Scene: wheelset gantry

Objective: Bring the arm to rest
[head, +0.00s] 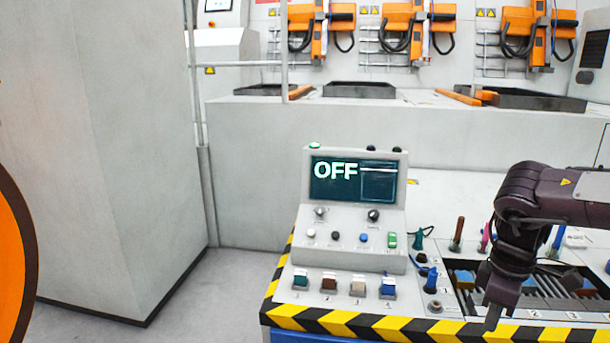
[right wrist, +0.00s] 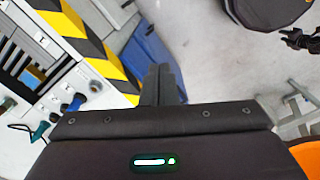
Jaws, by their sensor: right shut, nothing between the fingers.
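My right arm comes in from the right in the head view, over the right part of the control desk. Its dark gripper (head: 494,318) points down in front of the desk's front edge, holding nothing. In the right wrist view the fingers of the right gripper (right wrist: 162,82) are together, with nothing between them. Beyond them are the striped desk edge and the floor. My left gripper is not in view.
The control desk has a console whose screen (head: 353,180) reads OFF, with knobs and buttons below. A black-yellow striped edge (head: 400,325) runs along its front. Upright coloured handles, such as a brown one (head: 457,234), stand near my right arm. Grey floor (head: 225,290) is clear at left.

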